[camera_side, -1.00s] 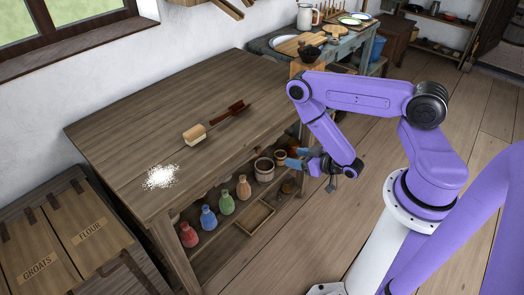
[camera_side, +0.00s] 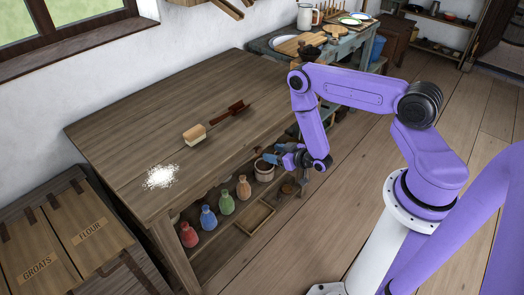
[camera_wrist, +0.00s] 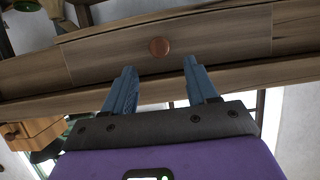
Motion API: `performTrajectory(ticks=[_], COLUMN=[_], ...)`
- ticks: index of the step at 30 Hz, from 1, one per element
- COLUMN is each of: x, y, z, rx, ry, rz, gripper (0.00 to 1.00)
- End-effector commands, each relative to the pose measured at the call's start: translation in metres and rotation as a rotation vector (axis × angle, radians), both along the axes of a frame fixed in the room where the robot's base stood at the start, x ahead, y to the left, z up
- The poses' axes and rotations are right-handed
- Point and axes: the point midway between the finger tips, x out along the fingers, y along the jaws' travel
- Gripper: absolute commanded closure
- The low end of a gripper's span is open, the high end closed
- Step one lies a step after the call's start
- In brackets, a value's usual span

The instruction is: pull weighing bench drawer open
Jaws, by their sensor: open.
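The weighing bench (camera_side: 130,115) is a brown wooden table with an open shelf below. In the wrist view its drawer front (camera_wrist: 220,42) looks flush with the wood around it, with a round copper-coloured knob (camera_wrist: 159,47) in the middle. My gripper (camera_side: 274,154) is at the bench's front side, below the top edge, beside the shelf. In the wrist view my gripper (camera_wrist: 160,64) has its two blue fingers apart and empty, with the knob lined up between and just beyond the tips. I cannot tell the exact gap. The drawer front is hard to make out in the side view.
A brush (camera_side: 194,134), a dark wooden scoop (camera_side: 229,112) and spilled white powder (camera_side: 160,177) lie on the bench top. Coloured bottles (camera_side: 227,203), a pot (camera_side: 264,170) and a shallow tray (camera_side: 254,216) stand on the shelf. The floor in front is clear.

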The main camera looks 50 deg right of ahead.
Motion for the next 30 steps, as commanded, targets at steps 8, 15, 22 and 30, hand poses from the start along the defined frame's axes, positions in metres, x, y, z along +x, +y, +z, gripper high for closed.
performTrajectory(ticks=[8, 15, 22, 30], x=[0.040, 0.059, 0.063, 0.063], y=[0.000, 0.000, 0.000, 0.000], z=[-0.016, -0.024, -0.026, -0.026], rx=[0.000, 0.000, 0.000, 0.000], ry=[-0.003, 0.000, 0.001, 0.001], rz=[0.001, 0.000, 0.000, 0.000], gripper=[0.42, 0.42, 0.42, 0.75])
